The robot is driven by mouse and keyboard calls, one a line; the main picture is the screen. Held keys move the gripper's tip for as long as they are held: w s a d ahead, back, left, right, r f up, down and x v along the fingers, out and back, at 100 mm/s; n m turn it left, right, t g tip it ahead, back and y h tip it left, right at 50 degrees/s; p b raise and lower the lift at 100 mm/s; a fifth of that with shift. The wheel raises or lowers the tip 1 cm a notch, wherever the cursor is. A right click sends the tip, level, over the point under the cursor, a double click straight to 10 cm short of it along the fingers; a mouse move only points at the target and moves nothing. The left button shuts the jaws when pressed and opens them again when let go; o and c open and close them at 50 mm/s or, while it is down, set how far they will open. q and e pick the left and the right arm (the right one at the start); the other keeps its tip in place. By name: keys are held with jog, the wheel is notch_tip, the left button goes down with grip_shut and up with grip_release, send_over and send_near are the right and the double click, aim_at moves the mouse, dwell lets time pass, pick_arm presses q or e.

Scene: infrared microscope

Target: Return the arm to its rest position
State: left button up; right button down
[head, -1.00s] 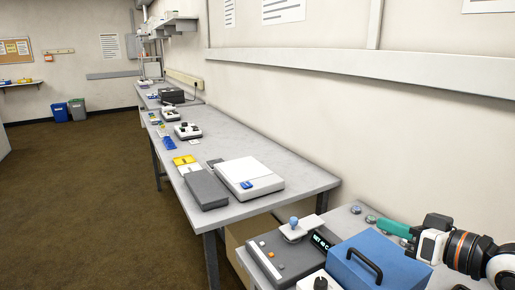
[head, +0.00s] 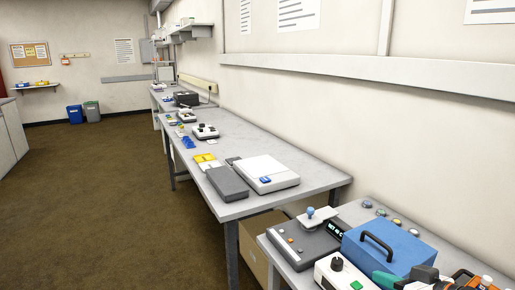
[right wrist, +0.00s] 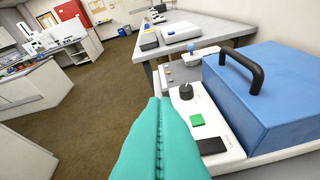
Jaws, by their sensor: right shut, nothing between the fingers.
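My right gripper (head: 384,279) shows at the bottom right of the head view, its teal fingers near the front of the blue box (head: 392,252) with the black handle. In the right wrist view the teal fingers (right wrist: 158,110) are shut together and empty. They appear just left of the white control unit (right wrist: 187,106) with a black knob and green button; whether they touch it I cannot tell. The blue box also shows at the right of that view (right wrist: 265,95). My left gripper is not in view.
A grey unit (head: 290,244) with a blue-tipped lever stands left of the blue box. Several round caps lie along the back of the near bench. A longer bench (head: 310,178) carries a white flat instrument (head: 263,174). The brown floor (head: 110,190) at left is clear.

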jog(key=s+a+f+g+h, duration=0.2)
jog(key=s+f, duration=0.3)
jog(key=f, duration=0.3)
jog(key=s+a+f+g+h, duration=0.1)
jog(key=s+f+g+h, duration=0.1)
jog(key=s+f, duration=0.55)
jog(key=s+a+f+g+h, duration=0.2)
jog(key=s+f+g, duration=0.2)
jog(key=s+f, duration=0.55)
notch_tip(320, 180, down, 24)
jog(key=s+g, duration=0.1)
jog(key=s, duration=0.1)
jog(key=s+d+f+g+p, duration=0.1)
jog(key=s+d+f, duration=0.2)
jog(key=s+f, duration=1.2)
jog(key=shift+s+f+g, duration=0.3)
jog(key=shift+s, duration=0.55)
